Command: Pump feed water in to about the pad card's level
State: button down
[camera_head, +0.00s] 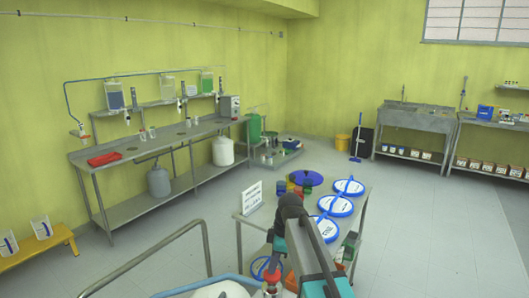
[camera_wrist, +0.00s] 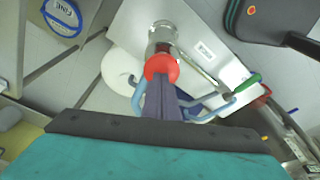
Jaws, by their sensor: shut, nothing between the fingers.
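My gripper (camera_wrist: 161,88) is shut and empty in the wrist view, its dark fingers pointing at a red knob (camera_wrist: 160,66) on a metal cylinder. The fingertips overlap the knob in the picture; I cannot tell whether they touch it. In the head view, the red knob (camera_head: 271,275) shows low in the middle, below my gripper (camera_head: 273,265). A white card with printed text (camera_head: 252,196) stands upright on the near bench; I cannot tell whether it is the pad card. No water level can be read in either view.
A green-tipped handle (camera_wrist: 247,82) and pale blue tubing (camera_wrist: 210,111) are close right of the knob. Blue-rimmed round lids (camera_head: 334,206) lie on the near bench. A long steel bench (camera_head: 135,155) runs along the left wall. The floor between is clear.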

jog(key=shift+s+f, duration=0.1)
jog(key=shift+f, duration=0.35)
jog(key=shift+r, duration=0.15)
notch_tip(320, 180, up, 8)
jog(key=p, duration=0.4)
dwell(0.5)
notch_tip(320, 180, up, 6)
jog(key=p, duration=0.3)
jog(key=shift+p, duration=0.4)
dwell(0.4)
